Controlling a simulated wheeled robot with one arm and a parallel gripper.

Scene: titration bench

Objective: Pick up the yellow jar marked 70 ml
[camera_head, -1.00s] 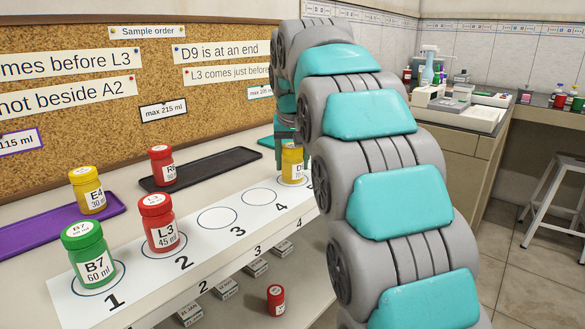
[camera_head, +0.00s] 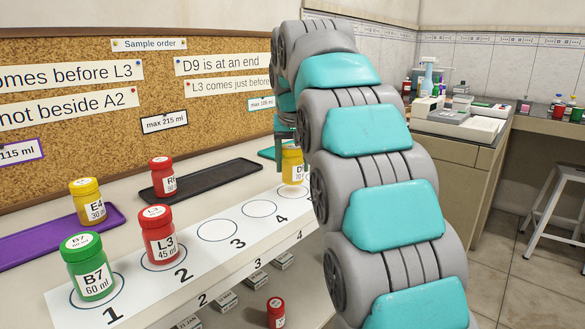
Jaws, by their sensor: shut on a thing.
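The yellow jar (camera_head: 292,168), with a label that partly reads D and 70, is at the far right end of the numbered white strip (camera_head: 236,251), past circle 4. My gripper (camera_head: 289,152) is at the top of this jar and shut on it. My arm hides the jar's right side and much of the gripper. I cannot tell whether the jar's base is clear of the strip.
A green B7 jar (camera_head: 89,268) stands on circle 1 and a red L3 jar (camera_head: 159,238) on circle 2. Circles 3 and 4 are empty. A yellow E4 jar (camera_head: 87,203) is on the purple tray (camera_head: 35,246); a red jar (camera_head: 162,178) is on the black tray (camera_head: 215,177).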

